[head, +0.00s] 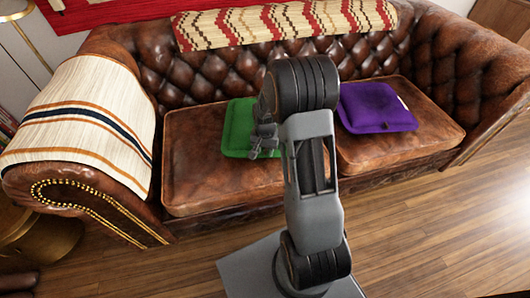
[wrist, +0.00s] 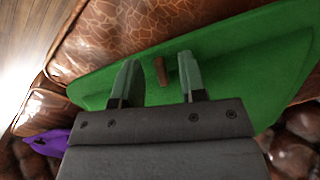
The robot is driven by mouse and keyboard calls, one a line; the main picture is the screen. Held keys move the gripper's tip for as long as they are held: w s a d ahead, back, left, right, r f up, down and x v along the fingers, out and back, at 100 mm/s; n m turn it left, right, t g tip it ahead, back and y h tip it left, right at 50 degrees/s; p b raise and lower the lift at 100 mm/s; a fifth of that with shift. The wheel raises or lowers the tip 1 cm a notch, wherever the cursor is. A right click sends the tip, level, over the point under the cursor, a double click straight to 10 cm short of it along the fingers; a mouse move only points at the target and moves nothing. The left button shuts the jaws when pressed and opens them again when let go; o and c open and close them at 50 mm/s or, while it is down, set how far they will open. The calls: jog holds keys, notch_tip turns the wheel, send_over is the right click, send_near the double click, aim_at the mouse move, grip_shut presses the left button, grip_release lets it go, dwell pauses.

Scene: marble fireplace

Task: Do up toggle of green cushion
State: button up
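The green cushion (head: 236,128) lies on the left seat of the brown leather sofa, partly hidden behind my arm in the head view. In the wrist view the green cushion (wrist: 235,70) fills much of the picture. A small brown toggle (wrist: 161,71) shows on the cushion, between the fingertips of my gripper (wrist: 157,78). The two fingers are apart, with green visible on both sides of the toggle; I cannot tell whether they touch the cushion. In the head view my gripper (head: 264,140) is at the cushion's right part.
A purple cushion (head: 376,107) lies on the right seat, with a small pale spot at its right edge. A striped blanket (head: 85,115) covers the left armrest, and a patterned throw (head: 285,24) lies over the backrest. The left seat's front (head: 215,190) is bare.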

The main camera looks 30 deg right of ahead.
jog(key=shift+f, duration=0.35)
grip_shut()
